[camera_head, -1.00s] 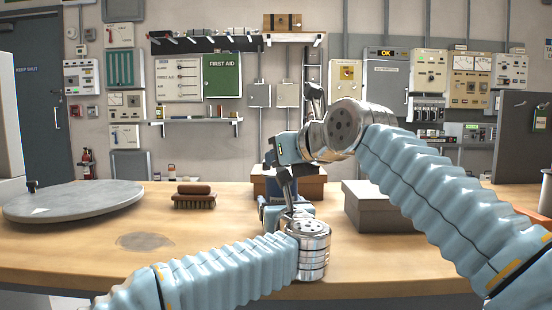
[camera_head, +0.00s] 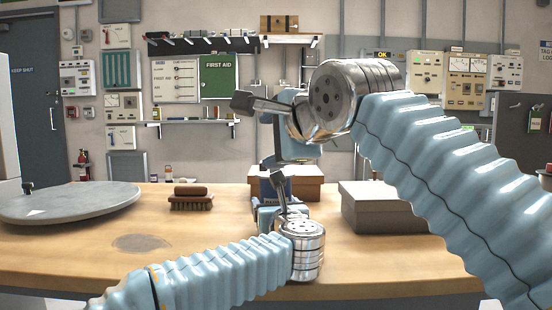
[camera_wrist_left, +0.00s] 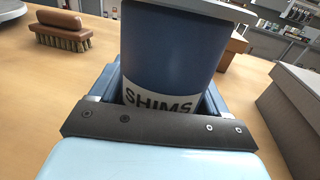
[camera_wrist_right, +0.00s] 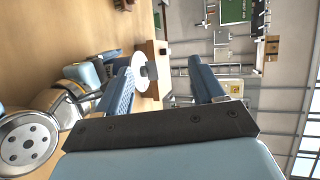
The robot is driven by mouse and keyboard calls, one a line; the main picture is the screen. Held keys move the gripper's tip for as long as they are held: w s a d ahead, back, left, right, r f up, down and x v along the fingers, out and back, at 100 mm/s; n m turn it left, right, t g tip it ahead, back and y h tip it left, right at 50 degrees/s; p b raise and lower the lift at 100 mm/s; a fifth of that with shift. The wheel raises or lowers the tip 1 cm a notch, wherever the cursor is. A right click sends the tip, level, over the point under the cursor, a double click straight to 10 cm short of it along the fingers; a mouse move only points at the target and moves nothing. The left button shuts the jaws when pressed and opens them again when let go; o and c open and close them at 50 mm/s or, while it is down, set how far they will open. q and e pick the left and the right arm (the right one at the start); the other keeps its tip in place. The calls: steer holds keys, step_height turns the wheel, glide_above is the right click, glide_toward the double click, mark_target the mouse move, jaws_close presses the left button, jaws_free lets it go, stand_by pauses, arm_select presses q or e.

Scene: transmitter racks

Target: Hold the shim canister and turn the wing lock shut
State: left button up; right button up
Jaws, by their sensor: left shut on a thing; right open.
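The shim canister (camera_wrist_left: 170,50) is blue with a pale SHIMS label and stands upright. My left gripper (camera_wrist_left: 160,95) is shut around it at the label, one finger on each side. In the head view the canister (camera_head: 277,188) is partly hidden behind the left gripper (camera_head: 268,212). My right gripper (camera_head: 280,150) is open and empty above the canister. In the right wrist view the canister's pale round lid (camera_wrist_right: 150,88) lies beyond the right gripper (camera_wrist_right: 160,75), between its fingers. A small dark piece on the lid, seemingly the wing lock (camera_wrist_right: 150,70), shows there; its turn is unclear.
A lidded grey box (camera_head: 385,207) stands right of the canister and a brown box (camera_head: 305,183) behind it. A brush (camera_head: 190,200) and a round grey plate (camera_head: 70,203) are on the left. The wooden tabletop (camera_head: 190,240) is clear at front left.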

steer(key=w+f+n+h, duration=0.1)
steer(key=w+n, duration=0.3)
steer(key=n, duration=0.1)
steer(key=w+f+n+h, duration=0.2)
steer(key=w+n, duration=0.1)
steer(key=n, duration=0.2)
steer(key=w+f+n+h, duration=0.1)
steer(key=w+f+n, duration=0.1)
steer(key=w+n, duration=0.2)
steer(key=shift+w+d+n+h, duration=0.2)
steer(key=shift+w+n+h, duration=0.1)
steer(key=shift+n, duration=0.4)
steer(key=shift+c, duration=0.5)
